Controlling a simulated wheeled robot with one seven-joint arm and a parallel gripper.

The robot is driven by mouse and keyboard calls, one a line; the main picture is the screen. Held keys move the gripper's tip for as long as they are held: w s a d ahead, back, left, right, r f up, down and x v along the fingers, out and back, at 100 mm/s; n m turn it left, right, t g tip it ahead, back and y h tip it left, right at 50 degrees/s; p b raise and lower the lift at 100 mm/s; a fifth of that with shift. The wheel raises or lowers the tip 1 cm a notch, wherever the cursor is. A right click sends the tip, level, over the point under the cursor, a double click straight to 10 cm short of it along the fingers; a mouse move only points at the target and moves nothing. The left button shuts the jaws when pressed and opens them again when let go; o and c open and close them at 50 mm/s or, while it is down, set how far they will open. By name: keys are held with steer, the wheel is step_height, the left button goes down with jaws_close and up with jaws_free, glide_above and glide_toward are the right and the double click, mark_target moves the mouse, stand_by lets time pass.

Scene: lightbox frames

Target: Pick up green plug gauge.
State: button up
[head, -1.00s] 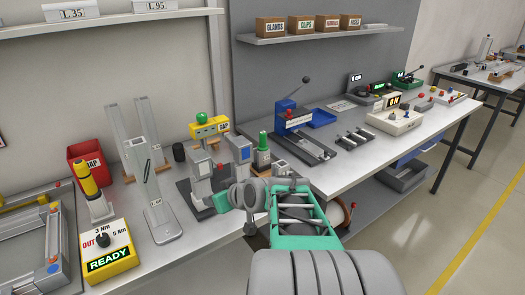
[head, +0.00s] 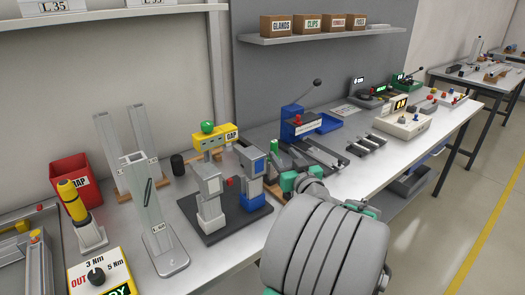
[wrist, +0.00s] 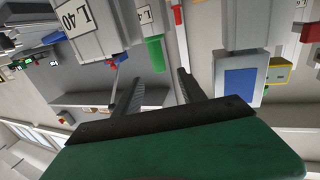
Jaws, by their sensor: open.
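The gauge appears apart from the fingers.
Two clamp posts stand on a dark plate (head: 222,226) left of the gauge, with a yellow GAP device (head: 212,138) behind them. A tall grey L40 stand (head: 150,215) is further left. A blue lever press (head: 300,125) stands behind to the right. A shelf (head: 330,35) hangs above.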

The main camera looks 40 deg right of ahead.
mark_target(276, 146)
steer(key=p+x, duration=0.1)
steer(key=x, duration=0.7)
steer(key=shift+w+d+f+p, duration=0.1)
steer(key=shift+f+p, duration=0.05)
steer(key=shift+p, duration=0.25)
steer(key=shift+c, duration=0.2)
jaws_close()
